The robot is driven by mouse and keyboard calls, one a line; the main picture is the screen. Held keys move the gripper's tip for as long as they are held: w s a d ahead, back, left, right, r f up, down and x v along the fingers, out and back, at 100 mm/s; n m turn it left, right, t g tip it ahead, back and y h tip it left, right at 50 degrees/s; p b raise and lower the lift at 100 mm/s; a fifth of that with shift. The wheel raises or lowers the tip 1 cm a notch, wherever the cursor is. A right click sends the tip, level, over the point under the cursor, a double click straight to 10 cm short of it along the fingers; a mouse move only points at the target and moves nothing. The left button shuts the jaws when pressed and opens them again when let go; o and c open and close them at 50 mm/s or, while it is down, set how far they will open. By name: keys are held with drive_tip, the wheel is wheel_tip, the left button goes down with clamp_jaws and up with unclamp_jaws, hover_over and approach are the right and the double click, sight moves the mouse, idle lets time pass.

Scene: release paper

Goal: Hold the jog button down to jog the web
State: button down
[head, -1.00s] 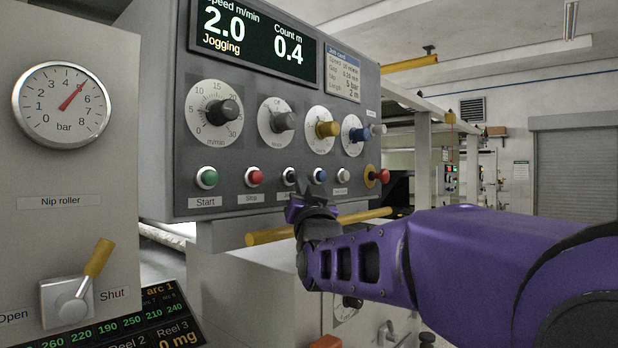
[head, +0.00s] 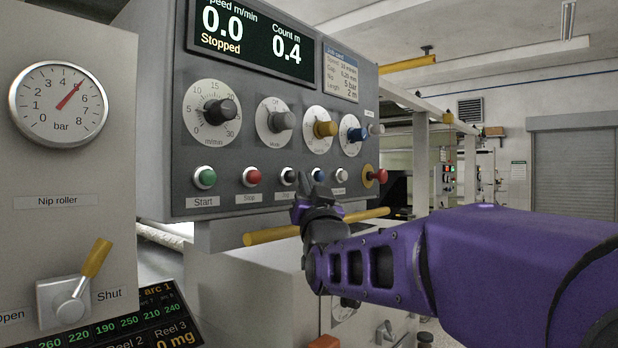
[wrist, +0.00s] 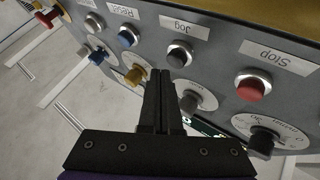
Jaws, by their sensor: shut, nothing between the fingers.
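The black jog button (head: 288,176) is in the lower row of the grey control panel (head: 250,150), between the red stop button (head: 251,177) and the blue button (head: 317,175). In the wrist view the jog button (wrist: 178,57) stands beside its upside-down "Jog" label, just past my fingertips. My gripper (head: 304,184) is shut and empty, its tips near the jog button; the wrist view shows the tips (wrist: 160,74) slightly to one side of it, seemingly apart. The display (head: 255,38) reads speed 0.0, "Stopped", count 0.4.
A green start button (head: 205,177) and a red knob on a yellow collar (head: 377,176) flank the row. Dials, including the speed dial (head: 211,112), sit above. A yellow bar (head: 330,226) runs below the panel. A gauge (head: 58,105) and yellow-handled lever (head: 92,262) stand left.

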drive_tip(key=shift+s+d+r, duration=0.1)
drive_tip(key=shift+s+d, duration=0.75)
drive_tip(key=shift+d, duration=0.15)
drive_tip(key=shift+s+d, duration=0.8)
drive_tip(key=shift+d, duration=0.2)
drive_tip(key=shift+w+a, duration=0.1)
